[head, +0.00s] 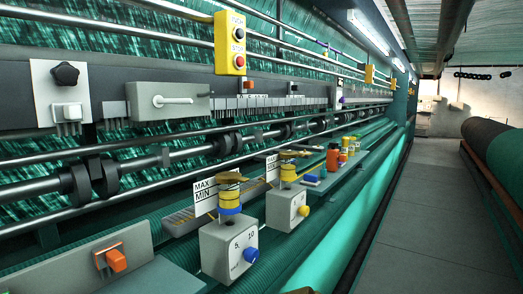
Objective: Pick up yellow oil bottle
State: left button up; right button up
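No single thing is clearly a yellow oil bottle. A yellow cylinder with a blue ring (230,198) stands on a grey dial box at the centre, beside a MAX/MIN sign. A similar yellow cylinder (288,173) stands on a second grey box behind it. Farther along the machine ledge, an orange container (332,159) stands by small yellow items (344,156), too small to tell whether one is a bottle. Neither of my grippers is in view.
The netting machine fills the left and centre, with rails, black rollers (105,176) and a yellow button box (230,43). Grey dial boxes (228,250) line its front ledge. A grey walkway (430,220) lies clear at right, beside a large green roll (505,155).

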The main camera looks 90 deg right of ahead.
aim_at(344, 149)
jog(key=z, duration=3.4)
